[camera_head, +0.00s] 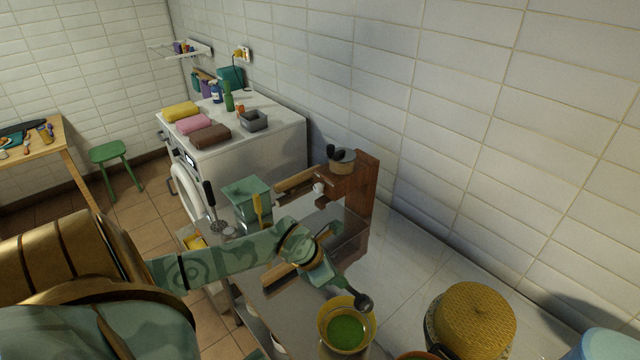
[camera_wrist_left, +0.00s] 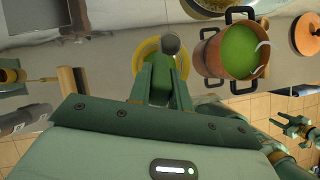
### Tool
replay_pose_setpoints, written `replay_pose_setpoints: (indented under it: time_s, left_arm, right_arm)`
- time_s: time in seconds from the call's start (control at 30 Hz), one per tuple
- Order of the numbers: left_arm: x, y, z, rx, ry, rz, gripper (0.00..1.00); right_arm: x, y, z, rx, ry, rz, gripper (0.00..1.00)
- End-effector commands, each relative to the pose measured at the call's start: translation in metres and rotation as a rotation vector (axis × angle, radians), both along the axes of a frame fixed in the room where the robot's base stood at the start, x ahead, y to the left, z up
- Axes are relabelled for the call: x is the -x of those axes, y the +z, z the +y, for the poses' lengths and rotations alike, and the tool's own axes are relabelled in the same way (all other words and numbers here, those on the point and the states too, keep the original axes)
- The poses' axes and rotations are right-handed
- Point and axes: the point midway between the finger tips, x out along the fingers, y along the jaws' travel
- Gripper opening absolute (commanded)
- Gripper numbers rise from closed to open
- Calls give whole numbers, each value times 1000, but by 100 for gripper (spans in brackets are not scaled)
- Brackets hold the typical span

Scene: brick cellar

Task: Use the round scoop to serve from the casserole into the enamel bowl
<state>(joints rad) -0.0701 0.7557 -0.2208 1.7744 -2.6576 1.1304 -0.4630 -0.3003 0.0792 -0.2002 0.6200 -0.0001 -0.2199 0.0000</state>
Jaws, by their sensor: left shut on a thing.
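My left gripper (camera_head: 336,284) is shut on the round scoop, whose dark round head (camera_head: 364,303) sticks out past the fingertips. The scoop head shows as a grey disc in the left wrist view (camera_wrist_left: 170,43). It is over the rim side of the yellow enamel bowl (camera_head: 325,318), which has green food in it. The gripper fingers cover part of the bowl (camera_wrist_left: 139,58) in the wrist view. The copper casserole (camera_wrist_left: 208,58), with dark handles and green food inside, stands beside the bowl. My right gripper (camera_wrist_left: 297,130) is open and apart from these things.
A wooden stand (camera_head: 345,190) is behind my left forearm, with a green container (camera_head: 247,200) left of it. A yellow woven-topped round thing (camera_head: 475,318) stands on the right. A copper lid (camera_wrist_left: 308,36) lies past the casserole. The pale counter by the wall has free room.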

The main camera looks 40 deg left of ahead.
Motion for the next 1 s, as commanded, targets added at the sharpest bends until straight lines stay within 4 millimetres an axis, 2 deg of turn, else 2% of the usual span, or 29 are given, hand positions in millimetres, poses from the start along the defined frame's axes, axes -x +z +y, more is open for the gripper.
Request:
replay_pose_setpoints:
  time_s: [0.03,0.27,0.47,0.57,0.73,1.0]
  left_arm:
    - [-10,16,-4,-19,0,37,0]
    - [-39,11,-16,-111,1,231,0]
    - [-65,11,-29,-186,3,399,0]
    - [-77,10,-35,-224,2,484,0]
    - [-75,39,-34,-228,1,496,0]
    - [-75,51,-35,-225,-1,495,0]
  right_arm:
    - [0,17,0,0,0,0,45]
    - [0,20,0,0,0,0,45]
    - [0,16,0,1,0,0,45]
    - [0,8,0,1,0,0,45]
    - [-1,36,-1,2,1,-2,45]
    - [-1,48,-2,3,1,-2,45]
